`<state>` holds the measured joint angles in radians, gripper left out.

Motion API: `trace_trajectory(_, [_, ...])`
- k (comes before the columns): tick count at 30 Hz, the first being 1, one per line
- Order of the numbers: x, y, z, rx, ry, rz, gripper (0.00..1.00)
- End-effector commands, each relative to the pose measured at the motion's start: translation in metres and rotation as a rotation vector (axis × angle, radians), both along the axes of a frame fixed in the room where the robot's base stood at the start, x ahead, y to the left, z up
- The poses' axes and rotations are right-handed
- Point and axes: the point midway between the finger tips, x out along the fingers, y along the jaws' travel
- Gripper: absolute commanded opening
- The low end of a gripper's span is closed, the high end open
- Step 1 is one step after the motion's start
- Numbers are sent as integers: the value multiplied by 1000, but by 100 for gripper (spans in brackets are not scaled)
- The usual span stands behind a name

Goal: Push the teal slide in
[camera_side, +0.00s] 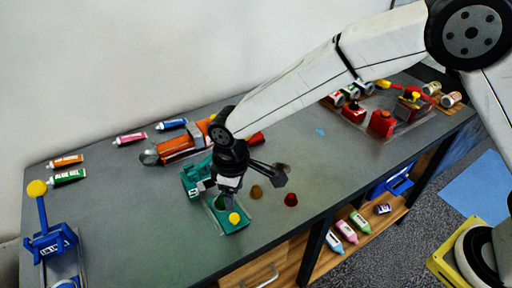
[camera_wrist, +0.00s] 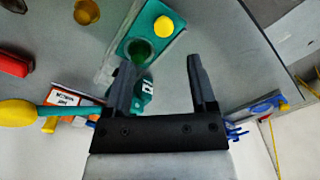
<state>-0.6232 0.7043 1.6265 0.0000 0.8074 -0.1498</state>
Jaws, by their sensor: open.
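The teal slide (camera_side: 236,226) sticks out from its teal housing (camera_side: 192,181) toward the front edge of the table. It has a yellow knob (camera_side: 234,218) near its outer end. In the wrist view the teal slide (camera_wrist: 133,38) shows the yellow knob (camera_wrist: 163,27) and a round dark green recess. My gripper (camera_side: 222,197) is low over the teal unit, pointing down. In the wrist view my gripper (camera_wrist: 160,62) is open with nothing between its fingers. Its left finger covers part of the housing. Whether it touches the slide I cannot tell.
An orange device (camera_side: 182,148) lies behind the teal unit. A brown cup (camera_side: 256,192) and a red cup (camera_side: 291,200) stand to its right. A blue unit with a yellow knob (camera_side: 50,240) stands at the left. Bare table lies between it and the teal unit.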

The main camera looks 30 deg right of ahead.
Motion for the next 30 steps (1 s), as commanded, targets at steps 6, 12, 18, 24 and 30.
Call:
trace_trajectory(6, [-1,6,-2,-2,4,14,72])
trace_trajectory(12, [-1,5,-8,-3,4,13,72])
trace_trajectory(18, [-1,5,-25,-4,5,12,72])
trace_trajectory(24, [-1,5,-50,-4,5,12,72])
trace_trajectory(30, [-1,5,-70,-3,3,12,72])
